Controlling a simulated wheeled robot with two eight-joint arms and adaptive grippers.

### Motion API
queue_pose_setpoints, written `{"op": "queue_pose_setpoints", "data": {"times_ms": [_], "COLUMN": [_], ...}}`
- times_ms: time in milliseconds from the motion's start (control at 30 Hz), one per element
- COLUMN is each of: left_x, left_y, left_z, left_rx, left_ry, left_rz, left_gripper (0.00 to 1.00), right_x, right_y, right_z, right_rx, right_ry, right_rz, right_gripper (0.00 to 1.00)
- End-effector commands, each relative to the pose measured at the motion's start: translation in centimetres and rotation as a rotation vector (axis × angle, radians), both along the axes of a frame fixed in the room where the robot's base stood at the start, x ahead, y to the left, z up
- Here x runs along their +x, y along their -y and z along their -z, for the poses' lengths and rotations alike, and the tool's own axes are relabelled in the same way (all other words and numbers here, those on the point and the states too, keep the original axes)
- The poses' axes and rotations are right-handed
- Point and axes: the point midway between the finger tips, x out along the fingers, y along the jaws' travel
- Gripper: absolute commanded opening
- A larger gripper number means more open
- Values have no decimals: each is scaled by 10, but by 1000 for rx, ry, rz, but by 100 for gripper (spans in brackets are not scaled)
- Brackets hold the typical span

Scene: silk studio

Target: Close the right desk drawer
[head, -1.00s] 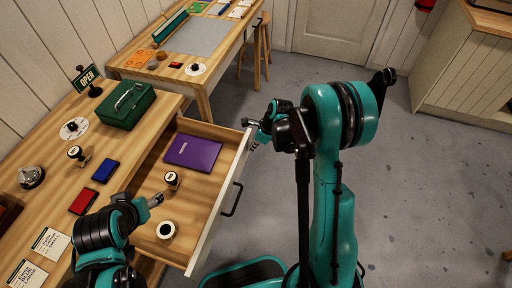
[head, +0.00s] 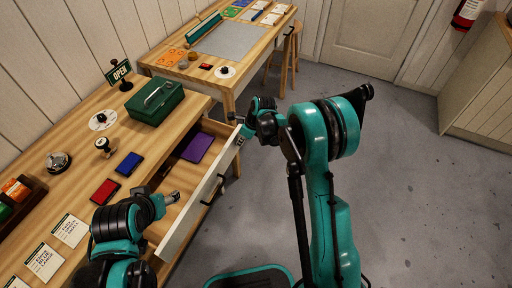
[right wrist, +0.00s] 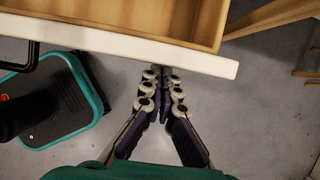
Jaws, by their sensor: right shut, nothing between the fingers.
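The desk drawer (head: 196,211) is partly open, its white front standing out from the wooden desk (head: 85,185). A dark handle (head: 212,190) is on that front. A purple notebook (head: 197,148) lies inside; the rest of the inside is largely hidden. My right gripper (head: 238,119) is at the far end of the drawer front. In the right wrist view its fingers (right wrist: 161,72) are together and empty, with the tips at the lower edge of the white front (right wrist: 190,60); contact is hard to tell. My left gripper (head: 172,197) hangs over the near part of the drawer; its jaws are unclear.
On the desk are a green cash box (head: 157,102), a stamp (head: 103,146), red and blue pads (head: 105,190), a bell (head: 58,161) and paper cards (head: 70,230). A second table (head: 170,58) and a stool (head: 284,58) stand behind. The floor on the right is clear.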

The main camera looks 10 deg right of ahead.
Motion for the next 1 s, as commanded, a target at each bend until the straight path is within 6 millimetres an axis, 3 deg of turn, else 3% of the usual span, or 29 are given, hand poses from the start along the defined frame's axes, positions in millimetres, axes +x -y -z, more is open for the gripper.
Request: {"op": "queue_pose_setpoints", "data": {"times_ms": [500,700,1000], "left_x": [0,0,0], "left_y": [0,0,0], "left_z": [-2,-3,-3], "left_rx": [0,0,0], "left_ry": [0,0,0], "left_rz": [0,0,0], "left_gripper": [60,60,60], "right_x": [75,94,106], "right_y": [-105,-130,-145], "right_z": [0,0,0], "right_rx": [0,0,0], "right_ry": [0,1,1], "right_rz": [-2,-2,0], "right_gripper": [0,0,0]}}
